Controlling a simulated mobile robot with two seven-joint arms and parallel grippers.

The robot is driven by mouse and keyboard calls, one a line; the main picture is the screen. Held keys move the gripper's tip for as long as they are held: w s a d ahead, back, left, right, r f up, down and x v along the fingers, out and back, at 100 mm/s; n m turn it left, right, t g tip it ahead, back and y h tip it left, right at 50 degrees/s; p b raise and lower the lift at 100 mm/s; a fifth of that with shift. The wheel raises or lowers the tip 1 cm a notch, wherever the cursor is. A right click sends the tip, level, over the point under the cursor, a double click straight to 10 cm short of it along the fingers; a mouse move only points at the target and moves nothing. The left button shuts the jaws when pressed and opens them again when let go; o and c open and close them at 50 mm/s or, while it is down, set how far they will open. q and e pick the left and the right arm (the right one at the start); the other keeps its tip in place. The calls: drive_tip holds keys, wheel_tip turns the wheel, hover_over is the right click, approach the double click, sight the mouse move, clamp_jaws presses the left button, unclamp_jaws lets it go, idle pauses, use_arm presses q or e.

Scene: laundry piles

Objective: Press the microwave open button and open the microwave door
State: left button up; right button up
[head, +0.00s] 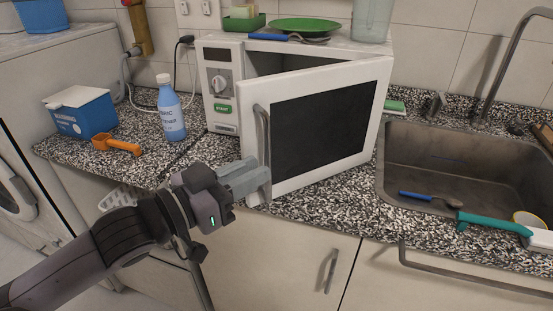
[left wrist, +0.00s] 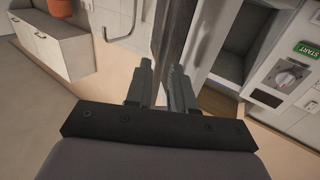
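The white microwave (head: 225,60) stands on the counter, and its door (head: 378,90) is part-way open, swung out toward me. A dark gap shows between door and body. The grey door handle (head: 264,125) is upright on the door's left edge. Below the dial and green START label (head: 222,107) is a pale button strip (head: 226,128). My left gripper (head: 252,178) is at the handle's lower part, by the door edge. In the left wrist view its fingers (left wrist: 160,82) are apart, with the dark door edge (left wrist: 170,40) just beyond them; contact is unclear. My right gripper is out of view.
A blue bottle (head: 171,112), an orange scoop (head: 116,145) and a blue box (head: 82,115) stand left of the microwave. A green plate (head: 304,25) and other items sit on top. The sink (head: 470,155) is at the right. Cabinet fronts are below the counter.

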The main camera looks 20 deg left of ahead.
use_arm(q)
drive_tip(key=shift+p+x, duration=0.4)
drive_tip(key=shift+x, duration=2.55)
clamp_jaws()
